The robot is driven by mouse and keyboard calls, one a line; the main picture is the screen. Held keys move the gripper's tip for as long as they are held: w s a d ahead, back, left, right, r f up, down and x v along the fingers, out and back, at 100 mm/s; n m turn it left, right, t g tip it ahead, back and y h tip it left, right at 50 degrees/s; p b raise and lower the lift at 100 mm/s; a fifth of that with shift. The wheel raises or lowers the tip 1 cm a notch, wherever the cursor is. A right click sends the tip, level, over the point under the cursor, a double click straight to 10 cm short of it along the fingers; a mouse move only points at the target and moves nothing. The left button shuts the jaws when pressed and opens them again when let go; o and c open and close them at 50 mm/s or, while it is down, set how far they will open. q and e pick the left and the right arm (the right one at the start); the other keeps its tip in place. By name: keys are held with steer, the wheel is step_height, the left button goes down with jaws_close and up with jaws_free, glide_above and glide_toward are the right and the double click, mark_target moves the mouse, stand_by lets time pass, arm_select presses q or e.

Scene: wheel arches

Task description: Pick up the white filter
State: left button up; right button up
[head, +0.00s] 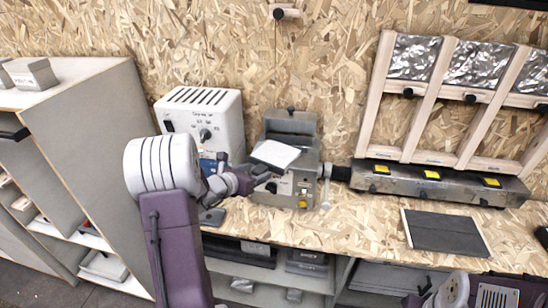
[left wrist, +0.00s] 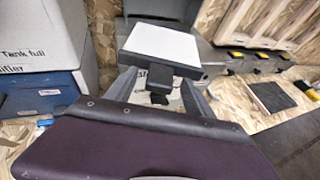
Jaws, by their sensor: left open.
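The white filter (head: 275,153) is a flat, white-topped square with a dark edge, tilted at the front of the grey metal machine (head: 309,163). In the left wrist view the filter (left wrist: 163,42) shows a black tab below it. My left gripper (head: 262,174) is open, just below and in front of the filter. In the left wrist view its grey fingers (left wrist: 160,95) reach up on either side of the tab. I cannot tell whether they touch it. My right arm shows at the lower right edge of the head view; its gripper (head: 424,296) is only partly visible.
A white and blue tank box (head: 205,118) stands left of the machine. A metal rail with yellow marks (head: 440,184) and a wooden frame (head: 428,85) stand to the right. A dark panel (head: 444,233) lies on the bench (head: 360,225). Shelves are below and left.

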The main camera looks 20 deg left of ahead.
arm_select(q)
steer(key=shift+s, duration=0.15)
steer(key=c, duration=0.4)
jaws_close()
steer(key=shift+r, duration=0.1)
steer(key=s+d+r, duration=0.4)
steer(key=d+r, duration=0.6)
steer(key=r, duration=0.1)
steer(key=shift+s+d+b, duration=0.25)
steer(key=shift+d+b, duration=0.05)
steer(key=shift+d, duration=0.05)
